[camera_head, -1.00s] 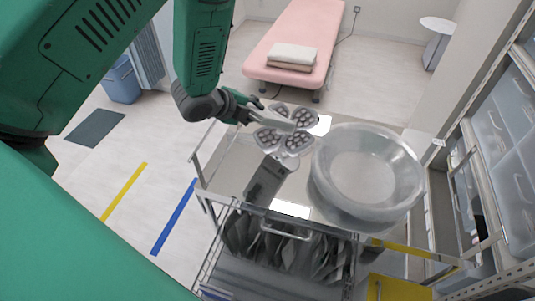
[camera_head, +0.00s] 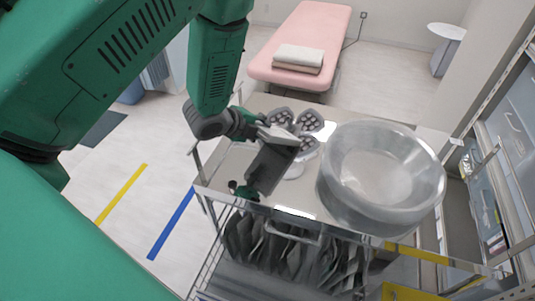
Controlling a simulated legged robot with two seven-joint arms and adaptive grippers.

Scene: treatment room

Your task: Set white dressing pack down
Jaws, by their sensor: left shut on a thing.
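My left gripper (camera_head: 254,128) is shut on the white dressing pack (camera_head: 281,135), a flat pale slab held by its left end. The pack is over the shiny top of the steel trolley (camera_head: 222,172), in front of a flower-shaped dish. I cannot tell whether the pack touches the top. My right gripper is not in view.
The flower-shaped dish (camera_head: 309,121) with round contents stands close behind the pack. A large clear basin (camera_head: 338,196) fills the trolley's right side. The trolley's left front is bare. A pink bed (camera_head: 315,30) with folded towels (camera_head: 298,56) is beyond.

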